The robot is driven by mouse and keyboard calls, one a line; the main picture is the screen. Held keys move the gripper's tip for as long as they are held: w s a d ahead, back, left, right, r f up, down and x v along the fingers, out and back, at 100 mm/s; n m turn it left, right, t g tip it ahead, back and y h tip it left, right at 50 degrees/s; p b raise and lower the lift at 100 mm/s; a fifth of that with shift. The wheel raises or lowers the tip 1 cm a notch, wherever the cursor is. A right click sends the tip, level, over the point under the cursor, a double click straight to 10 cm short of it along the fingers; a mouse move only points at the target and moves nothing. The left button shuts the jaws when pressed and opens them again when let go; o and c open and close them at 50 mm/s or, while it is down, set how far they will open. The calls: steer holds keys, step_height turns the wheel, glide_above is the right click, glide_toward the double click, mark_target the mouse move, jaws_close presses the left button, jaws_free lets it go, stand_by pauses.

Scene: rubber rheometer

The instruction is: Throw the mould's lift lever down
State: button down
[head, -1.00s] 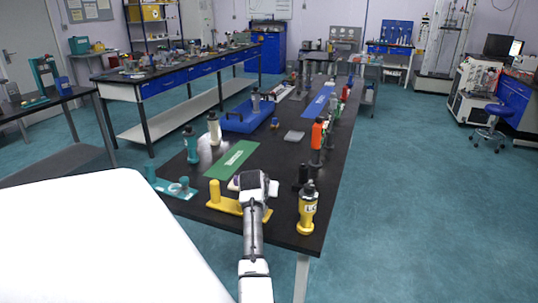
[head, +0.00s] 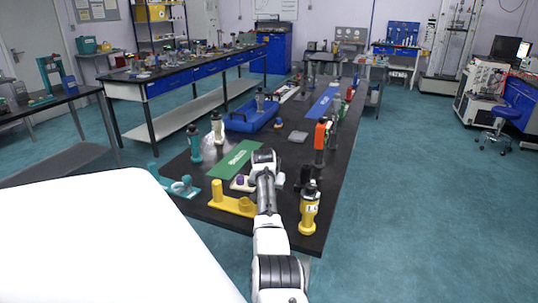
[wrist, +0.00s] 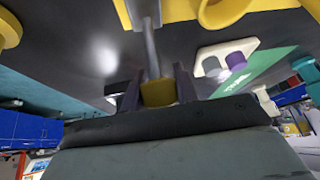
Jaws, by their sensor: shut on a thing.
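In the wrist view, my gripper (wrist: 157,90) has its two dark fingers closed on the dull yellow grip at the end of a grey rod, which looks like the lift lever (wrist: 149,45). The rod runs from the fingers up to a metallic grey block with yellow parts (wrist: 145,12), perhaps part of the mould. How the rod joins it is unclear. In the head view, my arm hides the fingers and the lever.
On the black bench, a yellow holder (head: 232,206) and a yellow bottle-shaped tool (head: 309,208) stand near my arm. A white plate with a purple knob (wrist: 237,60) and a green mat (head: 236,158) lie close by. An orange-topped tool (head: 320,138) stands farther right.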

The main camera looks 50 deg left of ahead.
steer(key=shift+f, duration=0.2)
steer(key=c, duration=1.1)
jaws_free()
steer(key=shift+a, duration=0.1)
steer(key=shift+o, duration=0.2)
steer(key=shift+r, duration=0.2)
steer(key=b+v, duration=0.3)
steer(key=v, duration=1)
steer(key=shift+r, duration=0.25)
steer(key=shift+s, duration=0.15)
